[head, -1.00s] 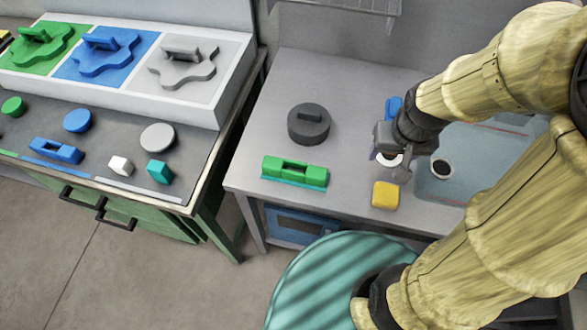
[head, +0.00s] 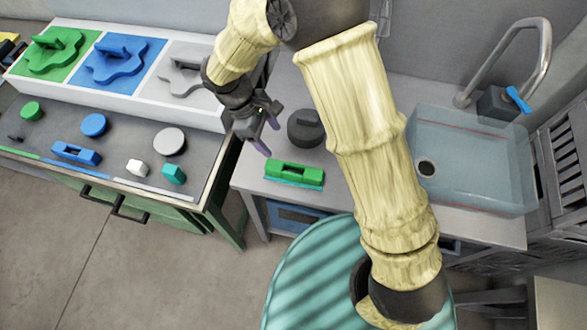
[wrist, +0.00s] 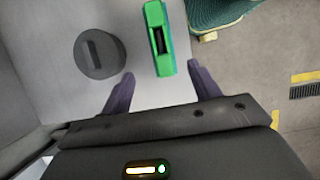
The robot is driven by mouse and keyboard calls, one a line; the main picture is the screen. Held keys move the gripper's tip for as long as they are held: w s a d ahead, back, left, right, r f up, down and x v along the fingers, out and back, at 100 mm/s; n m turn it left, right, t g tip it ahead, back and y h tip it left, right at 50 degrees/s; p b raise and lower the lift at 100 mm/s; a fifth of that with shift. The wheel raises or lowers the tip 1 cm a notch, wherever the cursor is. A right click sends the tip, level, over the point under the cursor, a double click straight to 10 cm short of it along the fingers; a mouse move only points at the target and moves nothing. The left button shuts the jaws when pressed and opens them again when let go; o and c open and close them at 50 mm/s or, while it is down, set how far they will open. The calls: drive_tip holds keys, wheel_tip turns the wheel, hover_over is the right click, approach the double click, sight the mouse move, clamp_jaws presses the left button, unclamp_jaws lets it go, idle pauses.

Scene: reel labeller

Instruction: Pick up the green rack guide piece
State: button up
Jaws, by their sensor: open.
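My gripper (head: 269,142) is open and empty, above the counter just up and left of the piece in the head view. In the wrist view the green piece (wrist: 158,38) lies ahead of my gripper (wrist: 160,85), its near end close to the gap between the two purple fingers. The fingers do not touch it.
A dark round knobbed disc (head: 306,128) stands behind the piece on the grey counter (head: 345,196). A sink (head: 470,160) with a tap is at right. The left bench holds a blue block (head: 76,153), discs and small cubes. A teal striped round surface (head: 305,275) is in front.

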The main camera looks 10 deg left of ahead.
drive_tip(key=p, duration=0.3)
hover_over(295, 172)
drive_tip(key=a, duration=0.2)
wheel_tip(295, 172, down, 11)
drive_tip(key=shift+f, duration=0.2)
drive_tip(key=shift+p+x, duration=0.9)
drive_tip(key=shift+p, duration=0.1)
drive_tip(key=shift+p+x, duration=0.6)
drive_tip(key=shift+x, duration=1.1)
drive_tip(key=shift+w+a, duration=0.15)
